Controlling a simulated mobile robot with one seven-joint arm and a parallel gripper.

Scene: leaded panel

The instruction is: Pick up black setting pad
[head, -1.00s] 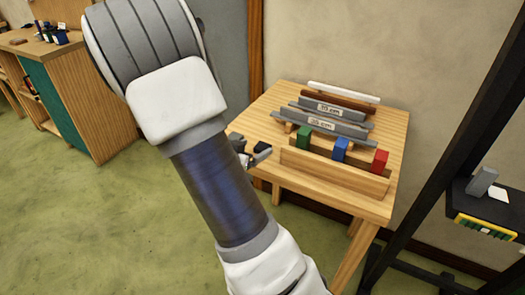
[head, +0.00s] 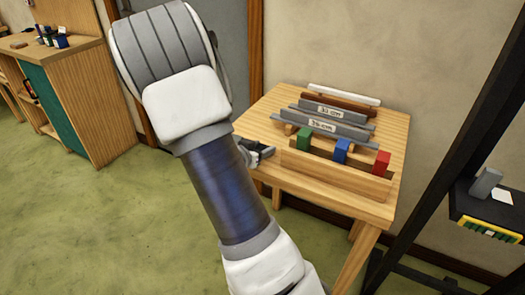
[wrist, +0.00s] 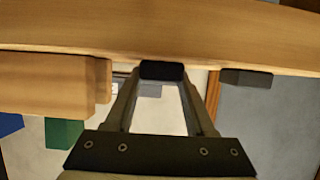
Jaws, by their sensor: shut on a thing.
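The black setting pad (wrist: 161,71) is a small dark block between the fingertips of my gripper (wrist: 160,76) in the wrist view. The fingers are shut on it, close to the wooden table surface. In the head view my gripper (head: 262,152) is at the left edge of the small wooden table (head: 262,118), beside the rack. My arm covers part of the gripper there, and I cannot make out the pad clearly in that view.
A wooden rack (head: 335,172) holds green (head: 304,139), blue (head: 341,150) and red (head: 381,163) blocks just right of the gripper. Labelled grey bars (head: 330,111) lie behind. A black stand (head: 440,180) is at the right. A wooden cabinet (head: 90,100) is at far left.

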